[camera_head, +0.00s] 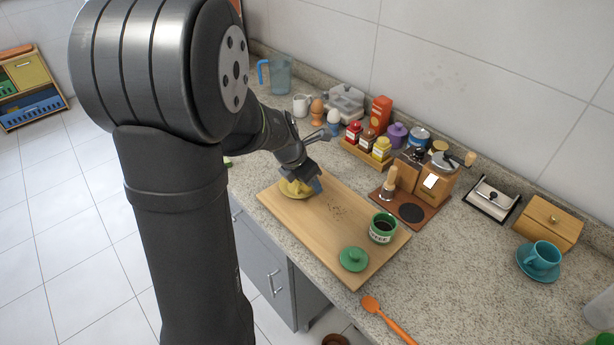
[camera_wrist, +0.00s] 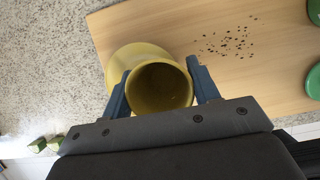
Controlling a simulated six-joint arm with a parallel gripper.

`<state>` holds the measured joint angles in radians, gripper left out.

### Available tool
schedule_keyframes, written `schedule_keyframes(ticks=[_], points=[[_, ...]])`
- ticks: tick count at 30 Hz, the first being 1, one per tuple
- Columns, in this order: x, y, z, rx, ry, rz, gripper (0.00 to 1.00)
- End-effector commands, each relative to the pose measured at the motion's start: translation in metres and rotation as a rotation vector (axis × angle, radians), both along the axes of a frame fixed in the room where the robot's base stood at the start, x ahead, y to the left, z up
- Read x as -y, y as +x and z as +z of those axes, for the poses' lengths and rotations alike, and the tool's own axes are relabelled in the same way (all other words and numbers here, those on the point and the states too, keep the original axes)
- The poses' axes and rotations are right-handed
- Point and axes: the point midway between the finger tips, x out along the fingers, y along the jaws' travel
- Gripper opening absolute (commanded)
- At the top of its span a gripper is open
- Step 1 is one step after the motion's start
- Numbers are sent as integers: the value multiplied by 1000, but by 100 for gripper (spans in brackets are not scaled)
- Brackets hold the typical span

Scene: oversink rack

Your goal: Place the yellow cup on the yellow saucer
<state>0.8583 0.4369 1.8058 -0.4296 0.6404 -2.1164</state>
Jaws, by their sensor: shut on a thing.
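The yellow cup (camera_wrist: 160,88) is between the two blue fingers of my gripper (camera_wrist: 158,70) in the wrist view, its open mouth facing the camera. My gripper is shut on it. The yellow saucer (camera_wrist: 122,62) shows behind the cup, sticking out to its upper left; the rest is hidden by the cup. In the head view, the saucer (camera_head: 287,189) lies at the far left end of the wooden board, with my gripper (camera_head: 304,184) over its right part. The cup is mostly hidden there. I cannot tell whether the cup touches the saucer.
A spice rack (camera_head: 366,155) and a coffee grinder (camera_head: 437,184) stand behind. A teal cup (camera_head: 543,256) is far right.

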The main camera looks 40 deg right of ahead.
Motion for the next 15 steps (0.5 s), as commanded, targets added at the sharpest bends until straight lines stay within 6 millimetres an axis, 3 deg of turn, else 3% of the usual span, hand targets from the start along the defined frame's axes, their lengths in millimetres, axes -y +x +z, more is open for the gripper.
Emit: schedule_keyframes(ticks=[3, 4, 7, 15], points=[[0, 0, -1, 0, -1, 0, 31], [0, 0, -1, 0, 0, 0, 59], [0, 0, -1, 0, 0, 0, 77], [0, 0, 0, 1, -1, -1, 77]])
